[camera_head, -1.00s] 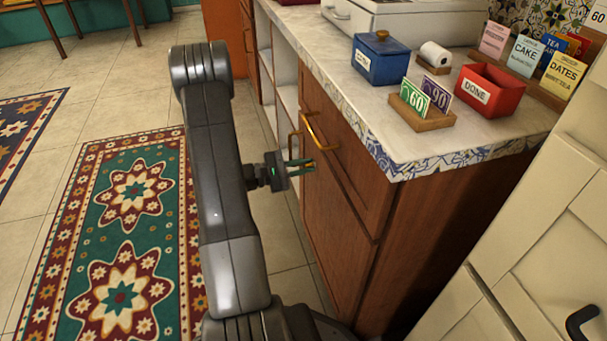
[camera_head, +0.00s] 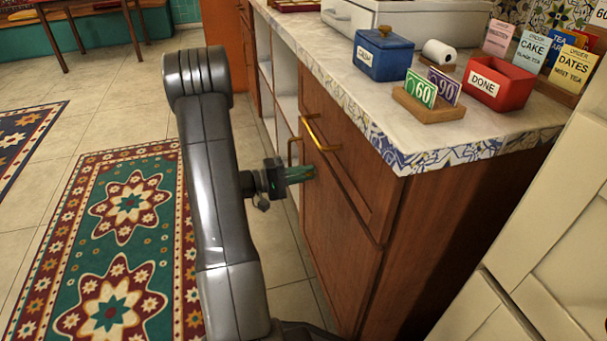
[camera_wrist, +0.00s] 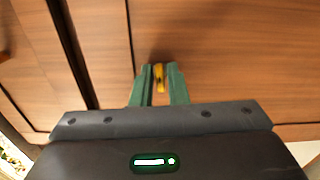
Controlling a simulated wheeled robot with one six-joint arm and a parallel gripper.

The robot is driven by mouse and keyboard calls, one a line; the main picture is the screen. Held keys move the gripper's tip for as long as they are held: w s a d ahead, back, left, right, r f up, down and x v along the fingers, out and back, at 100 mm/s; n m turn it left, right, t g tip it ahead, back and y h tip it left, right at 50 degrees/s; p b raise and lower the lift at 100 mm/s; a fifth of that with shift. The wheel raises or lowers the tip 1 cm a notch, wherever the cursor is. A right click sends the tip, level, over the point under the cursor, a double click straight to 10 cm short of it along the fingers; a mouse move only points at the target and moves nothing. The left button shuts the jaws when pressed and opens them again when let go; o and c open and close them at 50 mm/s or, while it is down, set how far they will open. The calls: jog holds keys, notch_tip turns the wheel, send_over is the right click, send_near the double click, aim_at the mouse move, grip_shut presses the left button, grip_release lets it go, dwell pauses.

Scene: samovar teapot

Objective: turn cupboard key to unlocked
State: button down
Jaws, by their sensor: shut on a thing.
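My gripper (camera_head: 300,174) is at the wooden cupboard front (camera_head: 338,228), just below the drawer's brass handle. In the wrist view my green fingers (camera_wrist: 158,84) are shut on the small yellow brass key (camera_wrist: 159,76), which stands against the wood of the cupboard door (camera_wrist: 220,40). In the head view the key is mostly hidden between the fingertips. I cannot tell its exact turn angle from these views.
The counter (camera_head: 440,140) above holds a blue box (camera_head: 384,54), a red DONE bin (camera_head: 494,84) and a wooden holder with number cards (camera_head: 430,104). A brass handle (camera_head: 322,134) sticks out just above my gripper. A cream cabinet (camera_head: 550,250) stands at the right.

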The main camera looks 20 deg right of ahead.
jog(key=shift+m, duration=0.5)
jog(key=c, duration=1.6)
grip_release()
jog(key=shift+o, duration=0.2)
jog(key=a+p, duration=0.3)
jog(key=a, duration=1)
jog(key=shift+w+a+p, duration=0.35)
jog(key=shift+w+a, duration=0.05)
jog(key=shift+d, duration=0.1)
jog(key=d+b, duration=0.3)
jog(key=d, duration=1)
jog(key=shift+s+d+b, duration=0.3)
jog(key=shift+s+b, duration=0.05)
jog(key=shift+s, duration=0.05)
